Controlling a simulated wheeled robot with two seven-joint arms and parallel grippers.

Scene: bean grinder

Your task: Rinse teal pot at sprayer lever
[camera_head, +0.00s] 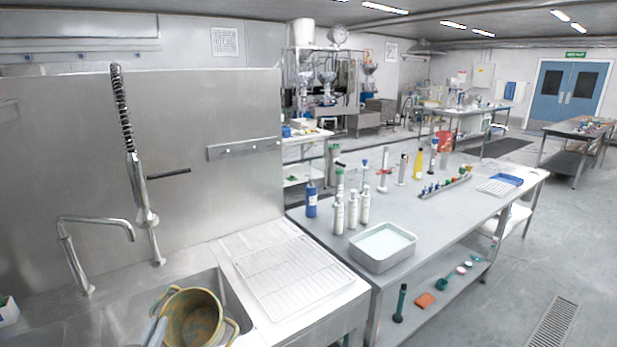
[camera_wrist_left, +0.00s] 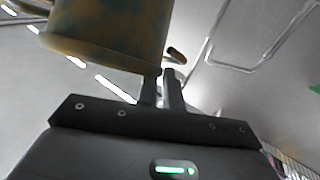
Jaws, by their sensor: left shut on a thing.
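The pot (camera_head: 193,318) is mottled ochre-brown with greenish patches, and it is over the sink basin (camera_head: 232,292) at the bottom of the head view. Its open mouth shows, with a loop handle (camera_head: 232,330) on its right. My left gripper (camera_head: 154,331) is shut at the pot's left side, apparently on its other handle. In the left wrist view the gripper fingers (camera_wrist_left: 167,88) are beside the pot (camera_wrist_left: 110,35); the exact contact is hard to see. The sprayer (camera_head: 146,217) hangs above and left of the pot, with a dark lever (camera_head: 168,174). My right gripper is not in view.
A bent faucet (camera_head: 97,224) stands left of the sprayer. A wire rack (camera_head: 293,276) lies on the drainboard right of the sink. The steel table (camera_head: 440,205) beyond holds a water tray (camera_head: 383,246), bottles (camera_head: 338,213) and a blue bottle (camera_head: 311,200).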

